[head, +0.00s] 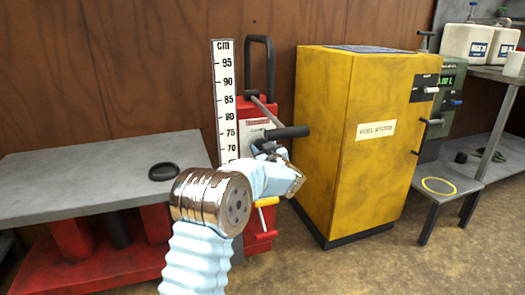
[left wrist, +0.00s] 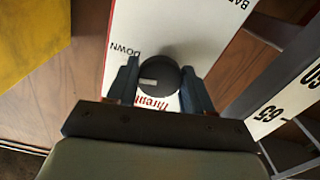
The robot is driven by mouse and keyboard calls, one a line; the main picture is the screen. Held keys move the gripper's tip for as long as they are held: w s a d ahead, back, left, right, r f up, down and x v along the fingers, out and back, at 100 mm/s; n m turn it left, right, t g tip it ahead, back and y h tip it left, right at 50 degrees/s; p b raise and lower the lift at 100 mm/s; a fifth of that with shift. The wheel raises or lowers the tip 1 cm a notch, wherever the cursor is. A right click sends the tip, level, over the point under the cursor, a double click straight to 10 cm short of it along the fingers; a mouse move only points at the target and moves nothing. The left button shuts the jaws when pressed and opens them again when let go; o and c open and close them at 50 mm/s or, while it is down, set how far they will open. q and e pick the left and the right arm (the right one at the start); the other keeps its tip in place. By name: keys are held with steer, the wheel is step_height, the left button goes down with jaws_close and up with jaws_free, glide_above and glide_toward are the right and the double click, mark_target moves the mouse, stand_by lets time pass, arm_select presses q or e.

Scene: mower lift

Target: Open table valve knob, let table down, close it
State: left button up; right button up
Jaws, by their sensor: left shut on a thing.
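The lift table (head: 90,155) is a grey top on a red base at the left in the head view. Behind my arm stands the red lift post (head: 258,112) with a white label panel. The black valve knob (left wrist: 158,72) shows in the left wrist view on the white panel (left wrist: 195,25), with a pale mark across it and the word DOWN beside it. My left gripper (left wrist: 160,88) has a finger on each side of the knob and is shut on it. In the head view my left gripper (head: 270,150) is at the post and hides the knob.
A white cm scale (head: 223,90) stands left of the post. A black ring-like piece (head: 163,172) lies on the table. A yellow fuel cabinet (head: 335,135) stands close right of the post. A low grey stand (head: 440,188) and a bench with white canisters (head: 468,42) are farther right.

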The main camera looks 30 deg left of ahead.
arm_select(q)
steer(key=shift+n+b, duration=4.65)
steer(key=shift+n, duration=3.15)
steer(key=o, duration=1)
steer(key=shift+r, duration=0.1)
steer(key=shift+o, duration=0.2)
steer(key=v, duration=1.3)
steer(key=shift+s+d, duration=0.25)
steer(key=shift+d, duration=0.05)
